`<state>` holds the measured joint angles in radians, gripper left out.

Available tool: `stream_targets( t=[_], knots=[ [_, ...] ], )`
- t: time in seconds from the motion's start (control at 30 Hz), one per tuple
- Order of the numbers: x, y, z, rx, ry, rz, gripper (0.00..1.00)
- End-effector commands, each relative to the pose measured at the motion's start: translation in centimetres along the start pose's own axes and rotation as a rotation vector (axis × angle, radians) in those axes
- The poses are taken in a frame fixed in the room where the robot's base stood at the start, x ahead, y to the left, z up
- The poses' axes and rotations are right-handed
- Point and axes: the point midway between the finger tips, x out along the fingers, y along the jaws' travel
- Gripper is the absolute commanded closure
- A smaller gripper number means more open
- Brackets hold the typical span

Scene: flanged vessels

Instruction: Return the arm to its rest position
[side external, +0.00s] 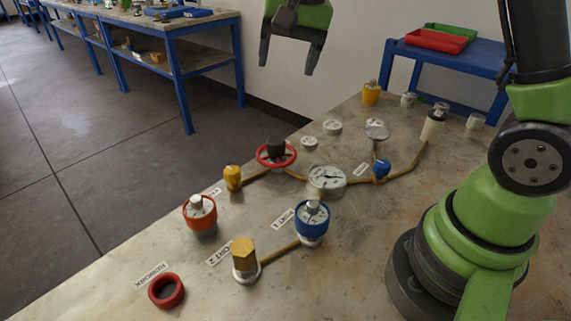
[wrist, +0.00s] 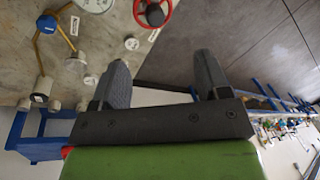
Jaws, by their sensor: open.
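My gripper (side external: 289,52) is high above the far side of the worktable (side external: 110,262) in the side external view, with its dark fingers pointing down. The fingers are apart with nothing between them. In the wrist view my gripper (wrist: 160,80) also shows both fingers spread and empty. It touches nothing on the table. The lower part of my green arm stands at the right of the side external view.
Below are a red handwheel (side external: 276,153), a gauge (side external: 327,178), an orange-topped vessel (side external: 200,213), a blue-topped vessel (side external: 312,220), a brass hex fitting (side external: 244,257) and a red ring (side external: 166,291). Red and green trays (side external: 436,40) sit on a blue bench behind. Air around my gripper is clear.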

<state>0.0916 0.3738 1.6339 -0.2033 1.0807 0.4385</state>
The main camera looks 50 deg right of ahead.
Motion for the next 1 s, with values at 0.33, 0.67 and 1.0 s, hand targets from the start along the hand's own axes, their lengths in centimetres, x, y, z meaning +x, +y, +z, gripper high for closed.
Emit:
stream_targets(
  t=[0.33,0.67,1.0],
  knots=[
    [-8.9,5.0,8.9,-0.281,0.135,-0.202,0.3],
    [-9.8,10.1,15.1,-0.475,0.25,-0.326,0.3],
    [-9.5,10.9,15.9,-0.504,0.267,-0.341,0.3]
  ],
)
